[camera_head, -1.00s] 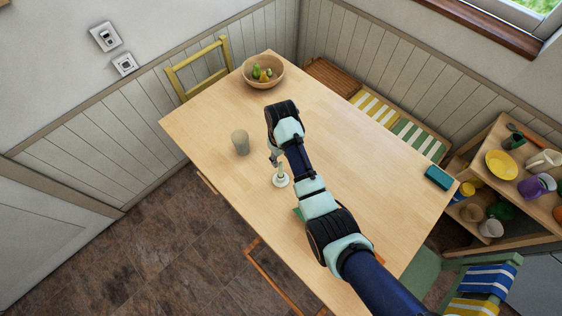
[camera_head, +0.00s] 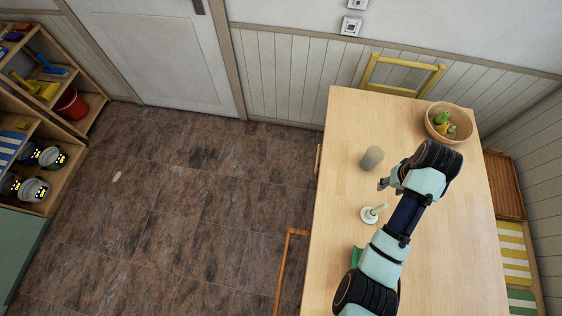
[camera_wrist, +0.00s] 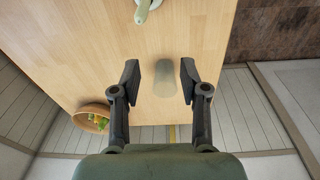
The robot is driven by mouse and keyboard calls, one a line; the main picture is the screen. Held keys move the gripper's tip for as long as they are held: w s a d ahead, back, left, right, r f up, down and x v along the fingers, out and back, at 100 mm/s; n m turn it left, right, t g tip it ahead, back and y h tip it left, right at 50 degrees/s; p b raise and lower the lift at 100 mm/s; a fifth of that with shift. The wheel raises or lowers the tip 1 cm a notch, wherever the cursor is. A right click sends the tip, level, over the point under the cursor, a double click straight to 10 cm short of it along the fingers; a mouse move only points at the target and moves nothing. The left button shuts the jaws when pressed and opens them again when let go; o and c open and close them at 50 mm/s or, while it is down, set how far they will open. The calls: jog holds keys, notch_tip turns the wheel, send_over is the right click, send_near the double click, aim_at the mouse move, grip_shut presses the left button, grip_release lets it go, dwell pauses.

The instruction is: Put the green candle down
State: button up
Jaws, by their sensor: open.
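The pale green candle (camera_head: 378,210) stands in a white round holder (camera_head: 366,218) on the wooden table, near its left edge. It also shows at the top edge of the wrist view (camera_wrist: 143,10), partly cut off. My gripper (camera_head: 385,184) is open and empty, above the table just beyond the candle and apart from it. In the wrist view my open fingers (camera_wrist: 159,72) frame a grey-green cup (camera_wrist: 165,80). The cup (camera_head: 372,158) stands beyond the gripper on the table; I see no contact.
A wooden bowl of fruit (camera_head: 437,132) stands at the table's far right corner. A yellow chair (camera_head: 402,72) is at the far end. A green item (camera_head: 357,258) is partly hidden by my arm. The right part of the table (camera_head: 463,225) is clear.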

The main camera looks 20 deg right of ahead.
jog(key=w+a+r+n+t+h, duration=0.1)
jog(key=w+a+r+t, duration=0.15)
jog(key=w+a, duration=0.4)
jog(key=w+a+r+n+t+h, duration=0.1)
jog(key=w+a+r+n+t, duration=0.15)
jog(key=a, duration=0.65)
jog(key=s+a+r+n+t+y, duration=0.1)
jog(key=a+r+t, duration=0.2)
jog(key=a+r, duration=0.4)
jog(key=s+a+r+n+t+y, duration=0.1)
jog(key=a+r+t, duration=0.3)
jog(key=a, duration=1.1)
notch_tip(320, 180, up, 4)
jog(key=shift+s+f+y, duration=0.2)
jog(key=shift+s+y, duration=0.05)
jog(key=shift+y, duration=0.15)
jog(key=shift+d, duration=0.1)
